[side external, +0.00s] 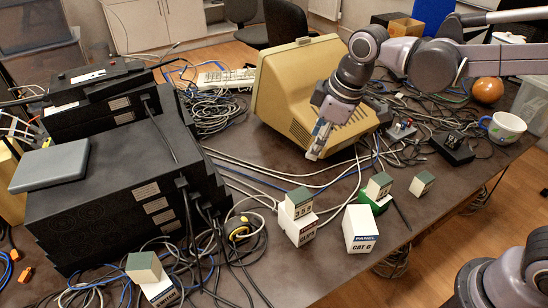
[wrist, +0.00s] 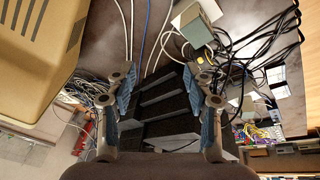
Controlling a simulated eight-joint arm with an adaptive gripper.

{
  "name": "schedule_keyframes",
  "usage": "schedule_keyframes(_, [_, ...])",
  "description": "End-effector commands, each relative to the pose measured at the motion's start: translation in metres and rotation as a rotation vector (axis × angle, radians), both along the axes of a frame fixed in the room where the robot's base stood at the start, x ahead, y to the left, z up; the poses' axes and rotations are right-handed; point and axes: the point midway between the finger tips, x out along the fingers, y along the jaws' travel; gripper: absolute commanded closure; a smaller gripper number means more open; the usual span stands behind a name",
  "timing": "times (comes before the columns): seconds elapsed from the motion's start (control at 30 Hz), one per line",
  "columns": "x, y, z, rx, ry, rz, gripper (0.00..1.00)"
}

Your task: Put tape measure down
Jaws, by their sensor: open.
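A yellow and black tape measure (side external: 238,228) lies among the cables on the dark table, just right of the stacked black network boxes. My gripper (side external: 316,152) is above the table in front of the beige monitor, up and to the right of the tape measure and apart from it. In the wrist view my gripper (wrist: 166,82) has its two fingers spread, with nothing held between them. A small yellow and dark thing beside the right finger there looks like the tape measure (wrist: 205,60), partly hidden by the finger.
Stacked black network boxes (side external: 120,185) fill the left. The beige monitor (side external: 290,85) stands behind my gripper. White boxes with green-topped blocks, including a CAT 6 box (side external: 360,230), stand at the front. A mug (side external: 503,128) and an orange ball (side external: 487,90) sit right. Cables cover much of the table.

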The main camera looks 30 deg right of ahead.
Motion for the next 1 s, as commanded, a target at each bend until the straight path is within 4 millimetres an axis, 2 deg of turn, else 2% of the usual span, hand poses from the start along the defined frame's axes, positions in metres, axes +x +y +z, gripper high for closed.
schedule_keyframes(0.03, [-0.011,-0.017,0.003,0.02,-0.021,-0.067,0.48])
schedule_keyframes(0.2, [-0.043,-0.061,0.007,0.09,-0.096,-0.283,0.48])
schedule_keyframes(0.4, [-0.082,-0.103,-0.001,0.178,-0.185,-0.525,0.48])
schedule_keyframes(0.5, [-0.097,-0.117,-0.009,0.216,-0.223,-0.623,0.48])
schedule_keyframes(0.7, [-0.113,-0.132,-0.019,0.264,-0.269,-0.733,0.48])
schedule_keyframes(1.0, [-0.115,-0.134,-0.02,0.271,-0.276,-0.75,0.48])
